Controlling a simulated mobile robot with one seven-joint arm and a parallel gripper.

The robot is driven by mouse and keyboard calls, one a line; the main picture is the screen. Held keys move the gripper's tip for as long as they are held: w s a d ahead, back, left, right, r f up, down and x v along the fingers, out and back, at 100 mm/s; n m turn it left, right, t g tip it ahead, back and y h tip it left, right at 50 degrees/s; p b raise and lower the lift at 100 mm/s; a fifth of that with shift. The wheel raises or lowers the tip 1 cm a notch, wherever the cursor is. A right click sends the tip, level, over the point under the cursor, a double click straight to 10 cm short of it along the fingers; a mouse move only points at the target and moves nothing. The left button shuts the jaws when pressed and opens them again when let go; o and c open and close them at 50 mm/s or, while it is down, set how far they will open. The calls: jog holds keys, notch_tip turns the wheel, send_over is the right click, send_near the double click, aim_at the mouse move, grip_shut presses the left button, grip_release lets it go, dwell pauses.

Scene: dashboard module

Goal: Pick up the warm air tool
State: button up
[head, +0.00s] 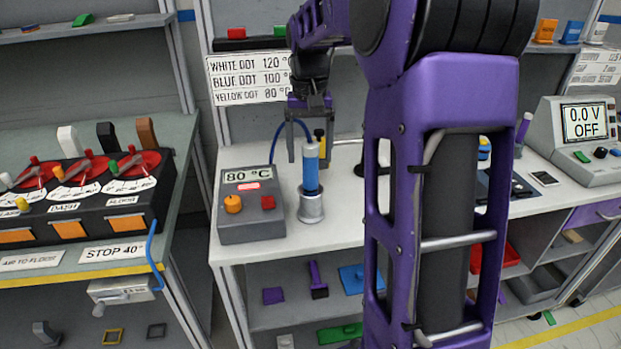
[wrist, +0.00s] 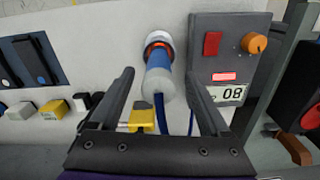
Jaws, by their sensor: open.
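The warm air tool (head: 311,175) is a blue cylinder with a grey end, standing upright in a round metal holder (head: 311,207) on the white bench. A blue cable runs from it. In the wrist view, the tool (wrist: 160,75) lies between my finger lines, with a gap on both sides. My gripper (head: 309,150) is open and empty, pointing down just above and behind the tool's top. Its two fingers also show in the wrist view (wrist: 159,88). The grey control box (head: 250,222) left of the tool displays 80 °C, with an orange knob and a red button.
A sign (head: 247,78) lists white dot 120, blue dot 100 and yellow dot 80. A yellow item (wrist: 142,117) shows near the left finger. A black panel with red dials (head: 84,167) stands left. My arm hides the bench's middle. A power meter (head: 580,135) stands right.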

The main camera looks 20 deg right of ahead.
aim_at(311, 170)
notch_tip(311, 170, down, 5)
jog(key=shift+f+b, duration=0.15)
jog(key=shift+b, duration=0.4)
jog(key=shift+d, duration=0.1)
grip_shut()
